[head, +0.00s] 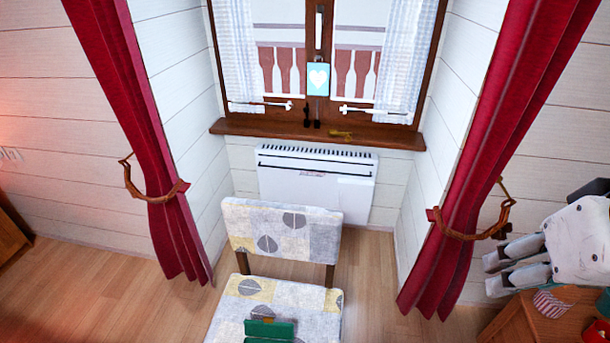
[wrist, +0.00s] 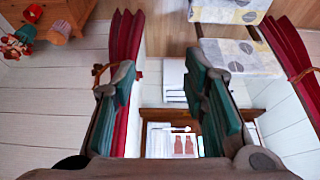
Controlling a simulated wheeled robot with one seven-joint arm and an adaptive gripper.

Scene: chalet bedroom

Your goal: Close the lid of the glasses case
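The green glasses case (head: 270,331) lies on the patterned chair seat (head: 230,318) at the bottom of the head view. A dark green panel, apparently its lid, stands raised at the back. The case's front is cut off by the frame edge. My gripper (head: 491,275) is at the right of the head view, well away from the case and pointing left. In the wrist view my gripper (wrist: 160,82) has its two fingers wide apart with nothing between them. The case is not visible in the wrist view.
The chair backrest (head: 283,228) stands between the case and the white heater (head: 316,184). A wooden cabinet (head: 525,322) with a red-and-white striped object (head: 553,303) is below my gripper. A red curtain (head: 480,140) hangs between gripper and chair. Floor left of the chair is clear.

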